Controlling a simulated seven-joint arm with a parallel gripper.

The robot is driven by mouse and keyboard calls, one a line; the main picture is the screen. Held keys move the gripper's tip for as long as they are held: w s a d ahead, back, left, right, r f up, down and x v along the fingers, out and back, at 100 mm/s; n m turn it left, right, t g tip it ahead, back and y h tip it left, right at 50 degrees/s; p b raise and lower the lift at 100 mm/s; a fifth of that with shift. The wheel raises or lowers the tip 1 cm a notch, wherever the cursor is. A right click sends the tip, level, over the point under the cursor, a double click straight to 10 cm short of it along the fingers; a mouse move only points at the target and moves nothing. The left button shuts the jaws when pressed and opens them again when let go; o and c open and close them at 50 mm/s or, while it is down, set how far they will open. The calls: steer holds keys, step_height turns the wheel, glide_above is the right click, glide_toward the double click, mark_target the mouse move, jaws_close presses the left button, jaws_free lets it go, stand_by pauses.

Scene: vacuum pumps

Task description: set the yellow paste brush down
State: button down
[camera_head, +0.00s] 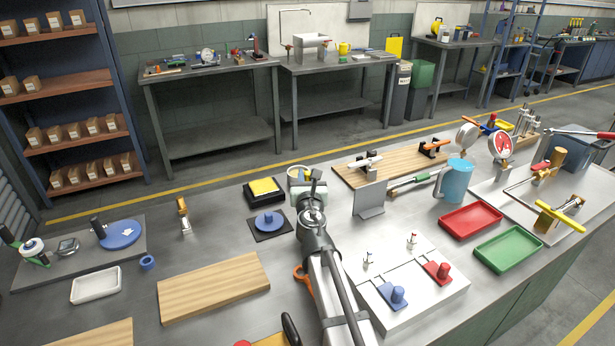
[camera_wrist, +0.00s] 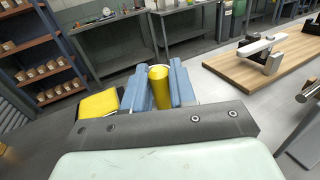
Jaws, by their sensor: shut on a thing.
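My gripper (camera_wrist: 161,90) is shut on a yellow cylindrical thing, which looks like the handle of the yellow paste brush (camera_wrist: 160,86), seen between the blue fingers in the wrist view. The brush's lower end is hidden. In the head view my gripper (camera_head: 313,192) is over the steel bench, and I cannot make out the brush there. I cannot tell whether the brush touches the pot or the bench.
A black tray with a yellow pad (camera_head: 263,187) and a blue knobbed part on a dark mat (camera_head: 269,222) lie left. A grey upright plate (camera_head: 370,199) and a wooden board (camera_head: 395,163) are right. A bare wooden board (camera_head: 213,285) lies front left.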

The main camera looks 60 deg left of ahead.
steer(key=shift+f, duration=0.25)
steer(key=c, duration=0.8)
jaws_free()
steer(key=shift+c, duration=0.2)
steer(key=shift+d, duration=0.1)
steer(key=v, duration=1.3)
steer(key=shift+s+d, duration=0.15)
steer(key=shift+d, duration=0.15)
steer(key=shift+c, duration=0.2)
jaws_close()
stand_by(0.4)
